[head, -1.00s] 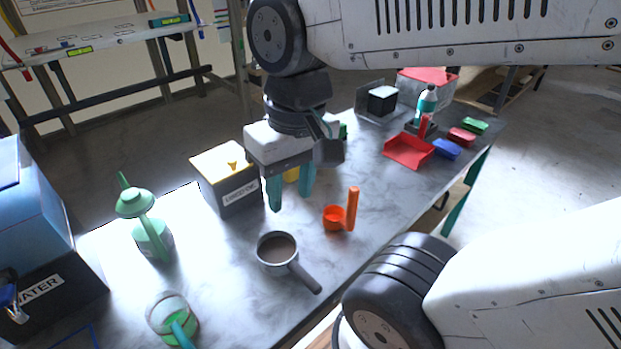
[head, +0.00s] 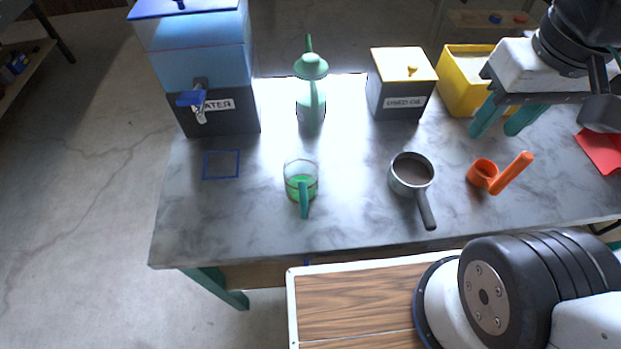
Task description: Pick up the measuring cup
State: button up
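The measuring cup (head: 301,177) is a clear cup with a teal handle, holding green liquid. It stands upright on the grey marbled table (head: 240,225), left of the middle of the picture, with its handle toward the near edge. My gripper (head: 505,119) is at the upper right, well to the right of the cup. Its two teal fingers point down, apart, with nothing seen between them. It is in front of a yellow container (head: 457,80). No part of the cup is hidden by the arm.
A grey pan (head: 411,175) and an orange scoop (head: 482,173) stand to the cup's right. Behind are a green watering can (head: 311,97), a used oil box (head: 401,88) and a water dispenser (head: 205,75). A blue square outline (head: 222,165) marks bare table at left.

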aim_at(300, 169)
jog(key=z, duration=0.25)
jog(key=k, duration=1.45)
jog(key=u, duration=1.35)
jog(key=i, duration=1)
jog(key=z, duration=0.05)
